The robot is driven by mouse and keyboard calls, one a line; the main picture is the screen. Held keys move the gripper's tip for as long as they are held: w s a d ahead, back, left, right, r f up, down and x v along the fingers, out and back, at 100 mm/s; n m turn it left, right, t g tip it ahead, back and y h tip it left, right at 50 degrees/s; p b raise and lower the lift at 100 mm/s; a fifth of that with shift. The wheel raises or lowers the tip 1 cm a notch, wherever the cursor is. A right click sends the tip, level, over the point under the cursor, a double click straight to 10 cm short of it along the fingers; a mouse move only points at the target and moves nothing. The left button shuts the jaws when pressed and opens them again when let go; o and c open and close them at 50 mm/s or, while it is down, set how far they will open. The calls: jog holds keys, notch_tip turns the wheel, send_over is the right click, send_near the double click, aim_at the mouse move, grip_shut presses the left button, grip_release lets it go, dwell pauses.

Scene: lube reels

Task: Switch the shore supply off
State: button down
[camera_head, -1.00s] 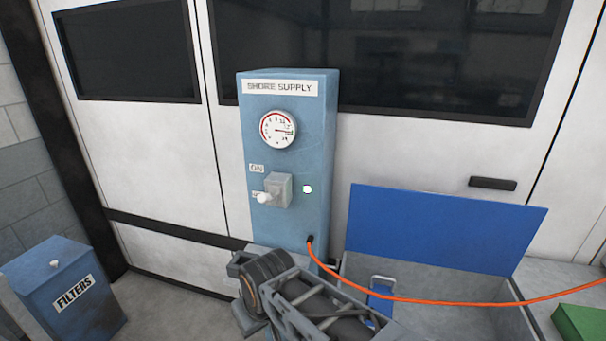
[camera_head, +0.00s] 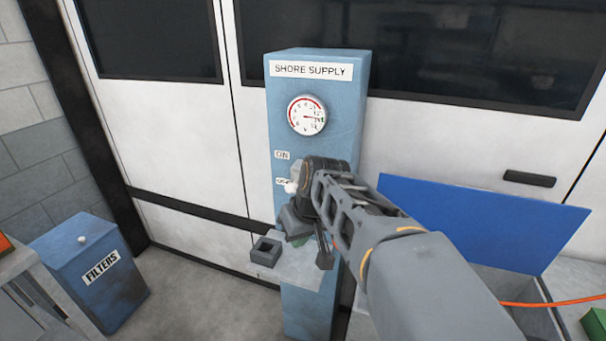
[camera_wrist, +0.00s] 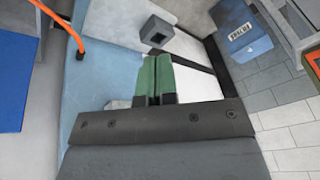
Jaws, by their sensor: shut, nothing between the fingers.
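The blue shore supply cabinet (camera_head: 318,95) stands against the white wall, with its gauge (camera_head: 307,115) and ON label (camera_head: 282,155) in clear view. The switch's white knob (camera_head: 291,187) shows just left of my arm, in front of the lower label (camera_head: 281,181), which it partly covers. My arm hides most of the switch body. My gripper (camera_head: 300,240) is below the knob in the head view, mostly hidden by my own wrist. In the wrist view its green fingers (camera_wrist: 158,75) are together and empty. I cannot make out the knob there.
A grey ledge (camera_head: 289,274) with a hollow grey block (camera_head: 265,250) sits low on the cabinet. The blue filters bin (camera_head: 95,265) is at left. A raised blue lid (camera_head: 480,220) and an orange cable (camera_head: 522,304) are at right. The cable also shows in the wrist view (camera_wrist: 62,22).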

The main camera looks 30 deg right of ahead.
jog(key=t+y+p, duration=0.1)
jog(key=y+p, duration=0.1)
send_near(294, 187)
jog(key=s+f, duration=0.3)
jog(key=s, duration=0.1)
jog(key=w+d+r+n+t+y+p, duration=0.1)
jog(key=d+r+n, duration=0.1)
jog(key=d+r, duration=0.3)
jog(key=shift+d+r+t, duration=0.3)
jog(key=shift+d, duration=0.7)
jog(key=shift+w+a+f, duration=0.1)
jog(key=shift+w, duration=0.05)
jog(key=a+r+p+x, duration=0.1)
jog(key=a+p+x, duration=0.1)
jog(key=x, duration=1.1)
jog(key=shift+f+p, duration=0.15)
jog(key=shift+p, duration=0.25)
jog(key=shift+a, duration=0.1)
jog(key=shift+f+b, duration=0.15)
jog(key=shift+b, duration=0.15)
